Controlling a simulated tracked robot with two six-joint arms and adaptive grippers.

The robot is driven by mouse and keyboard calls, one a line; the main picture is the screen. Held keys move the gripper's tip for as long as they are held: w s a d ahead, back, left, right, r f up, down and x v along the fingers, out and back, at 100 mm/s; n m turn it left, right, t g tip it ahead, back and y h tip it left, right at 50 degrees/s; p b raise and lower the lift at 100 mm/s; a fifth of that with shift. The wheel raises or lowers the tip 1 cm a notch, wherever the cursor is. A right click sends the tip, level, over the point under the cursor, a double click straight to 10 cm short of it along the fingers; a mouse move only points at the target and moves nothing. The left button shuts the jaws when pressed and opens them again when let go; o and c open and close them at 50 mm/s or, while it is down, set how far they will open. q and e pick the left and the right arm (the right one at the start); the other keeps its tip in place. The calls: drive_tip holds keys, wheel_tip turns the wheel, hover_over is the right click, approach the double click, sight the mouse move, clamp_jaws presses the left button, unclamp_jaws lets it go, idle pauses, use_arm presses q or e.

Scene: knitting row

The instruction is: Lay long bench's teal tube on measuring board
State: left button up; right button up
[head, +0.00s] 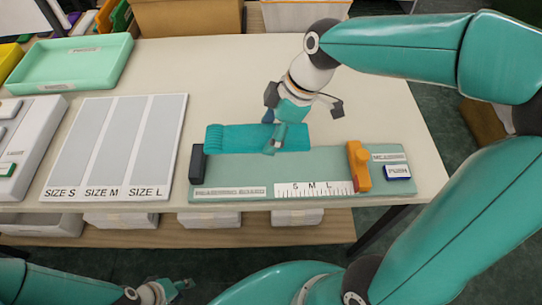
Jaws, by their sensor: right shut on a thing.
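The teal tube (235,138) is a flat ribbed teal knit piece, lying lengthwise along the back edge of the measuring board. The measuring board (320,165) is grey-green, with a dark block at its left end, an orange slider (358,166) toward the right and a white S M L scale at the front. My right gripper (278,140) reaches down from above and is shut on the tube right of its middle. I cannot tell whether the tube touches the board or hangs just above it. My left gripper (180,287) is low at the bottom left, off the table; its fingers are too small to judge.
A white size board (178,150) with S, M and L panels lies left of the measuring board. A mint tray (70,85) stands at the back left. A small blue-and-white block (397,172) sits on the measuring board's right end. The table behind the tube is clear.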

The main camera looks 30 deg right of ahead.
sight(290, 135)
wheel_tip(290, 135, down, 11)
drive_tip(key=shift+s+r, duration=0.15)
drive_tip(key=shift+r, duration=0.05)
idle(0.3)
drive_tip(key=o, duration=0.8)
drive_tip(key=shift+o, duration=0.2)
drive_tip(key=v, duration=1.2)
drive_tip(key=shift+s, duration=0.15)
